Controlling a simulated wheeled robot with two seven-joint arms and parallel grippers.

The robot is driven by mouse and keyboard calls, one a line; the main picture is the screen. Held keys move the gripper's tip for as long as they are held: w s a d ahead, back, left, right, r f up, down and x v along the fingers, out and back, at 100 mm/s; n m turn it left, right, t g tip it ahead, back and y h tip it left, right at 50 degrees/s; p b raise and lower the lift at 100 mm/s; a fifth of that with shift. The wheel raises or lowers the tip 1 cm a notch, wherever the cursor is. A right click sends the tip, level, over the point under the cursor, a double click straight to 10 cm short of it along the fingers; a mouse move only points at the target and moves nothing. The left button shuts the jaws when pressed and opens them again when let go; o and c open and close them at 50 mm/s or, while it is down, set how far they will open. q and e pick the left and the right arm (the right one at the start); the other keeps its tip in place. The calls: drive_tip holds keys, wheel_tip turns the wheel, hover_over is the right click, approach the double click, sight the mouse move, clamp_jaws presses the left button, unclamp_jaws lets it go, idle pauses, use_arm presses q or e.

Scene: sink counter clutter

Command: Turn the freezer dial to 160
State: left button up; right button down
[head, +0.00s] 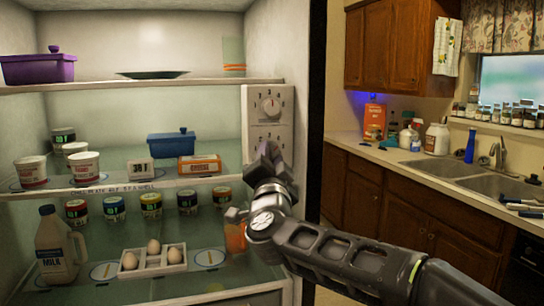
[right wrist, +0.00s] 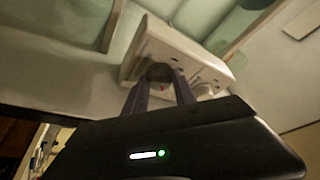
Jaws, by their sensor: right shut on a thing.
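A white control panel (head: 255,128) is fixed to the right inner wall of the open fridge. Its upper dial (head: 270,107) is uncovered, with numbers around it; the label naming it is too small to read. My right gripper (head: 266,158) is at the panel's lower part and hides the lower dial in the head view. In the right wrist view its two fingers (right wrist: 160,88) are shut on the lower dial (right wrist: 160,71) of the panel (right wrist: 180,47). A second, paler dial (right wrist: 203,90) is beside them, free. The held dial's setting is hidden. My left gripper is not in view.
Fridge shelves hold tubs, jars, a blue box (head: 171,146), an orange carton (head: 199,165), an egg tray (head: 153,262) and a milk jug (head: 58,250). An orange container (head: 236,237) stands close to my right wrist. A sink counter (head: 400,155) is to the right.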

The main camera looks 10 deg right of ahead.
drive_tip(key=shift+a+r+m+g+h+p, duration=0.15)
drive_tip(key=shift+m+g+p, duration=0.35)
drive_tip(key=shift+m, duration=0.75)
drive_tip(key=shift+r+m+g+h+p, duration=0.15)
drive_tip(key=shift+m+g+p, duration=0.3)
drive_tip(key=shift+m, duration=0.75)
drive_tip(key=shift+a+r+m+g+h+p, duration=0.15)
drive_tip(key=shift+m+g+p, duration=0.35)
drive_tip(key=shift+m, duration=0.75)
drive_tip(key=shift+d+f, duration=0.1)
drive_tip(key=shift+f, duration=0.05)
drive_tip(key=c, duration=1)
unclamp_jaws()
drive_tip(key=shift+h, duration=0.25)
drive_tip(key=shift+b+v, duration=0.75)
drive_tip(key=shift+v, duration=3.15)
drive_tip(key=shift+d+f, duration=0.1)
